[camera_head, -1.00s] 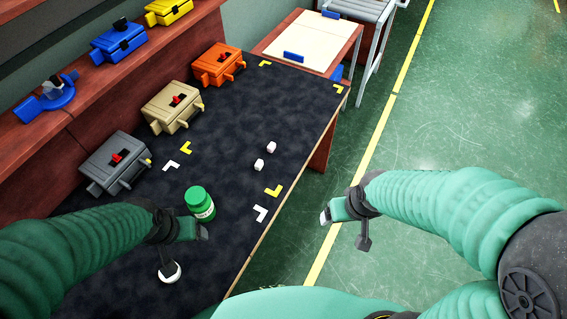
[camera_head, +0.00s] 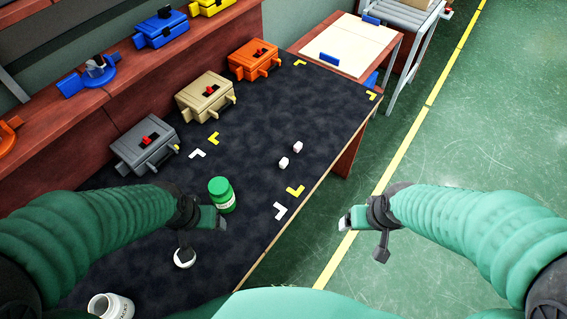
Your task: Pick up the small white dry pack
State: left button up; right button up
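Two small white packs lie close together on the dark table mat, near its right edge: a farther one (camera_head: 297,147) and a nearer one (camera_head: 283,162). They are too small to tell which is a dry pack. My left gripper (camera_head: 204,238) is open and empty over the mat, beside the green-capped bottle and well short of the packs, to their lower left. My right gripper (camera_head: 362,238) is open and empty over the floor, right of the table edge and below the packs in the picture.
A green bottle (camera_head: 221,195) stands beside my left gripper. A white round item (camera_head: 184,259) is partly behind its finger. A white jar (camera_head: 110,306) stands at the lower left. Grey (camera_head: 146,146), tan (camera_head: 206,97) and orange (camera_head: 254,61) boxes line the back. The mat around the packs is clear.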

aim_at(284, 162)
jog(key=i+l+u, duration=0.2)
jog(key=i+l, duration=0.15)
jog(key=i+l+u, duration=0.2)
jog(key=l, duration=0.35)
jog(key=i+u, duration=0.1)
jog(key=u, duration=1.5)
